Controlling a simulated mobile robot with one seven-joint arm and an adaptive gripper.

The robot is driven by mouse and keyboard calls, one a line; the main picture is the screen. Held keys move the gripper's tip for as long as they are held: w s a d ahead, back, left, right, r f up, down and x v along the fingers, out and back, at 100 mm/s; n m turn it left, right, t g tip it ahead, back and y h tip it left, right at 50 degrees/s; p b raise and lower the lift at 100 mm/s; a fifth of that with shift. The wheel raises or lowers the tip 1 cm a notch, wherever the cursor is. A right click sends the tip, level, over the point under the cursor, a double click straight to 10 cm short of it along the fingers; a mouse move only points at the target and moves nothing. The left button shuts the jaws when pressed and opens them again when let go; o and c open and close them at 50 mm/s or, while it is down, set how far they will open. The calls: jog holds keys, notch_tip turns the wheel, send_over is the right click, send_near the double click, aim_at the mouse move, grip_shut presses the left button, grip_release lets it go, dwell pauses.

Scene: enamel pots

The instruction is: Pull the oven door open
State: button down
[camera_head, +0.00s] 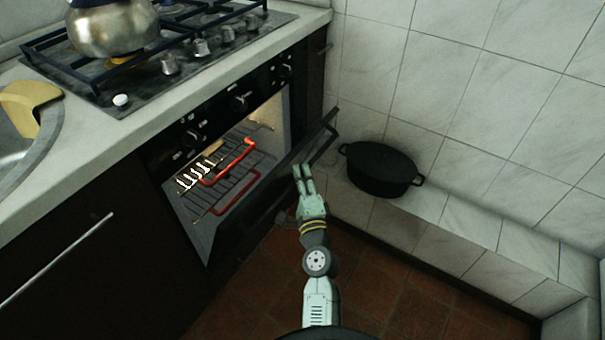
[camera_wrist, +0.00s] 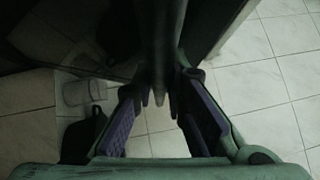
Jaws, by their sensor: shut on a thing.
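The dark oven door (camera_head: 277,198) stands partly open, tilted out from the oven (camera_head: 223,160). The lit inside shows wire racks and red-orange bars. My gripper (camera_head: 303,172) is at the outer side of the door near its upper edge. In the wrist view my gripper (camera_wrist: 163,97) has its fingers on either side of a dark bar, the door handle (camera_wrist: 160,45), and is shut on it. The handle's contact with the finger pads is partly hidden in shadow.
A metal kettle (camera_head: 112,28) sits on the gas hob (camera_head: 175,62) above. Brown floor tiles (camera_head: 405,295) below look clear.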

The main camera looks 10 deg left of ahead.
jog(key=shift+f, duration=0.15)
jog(key=c, duration=1.6)
grip_release()
jog(key=shift+r, duration=0.2)
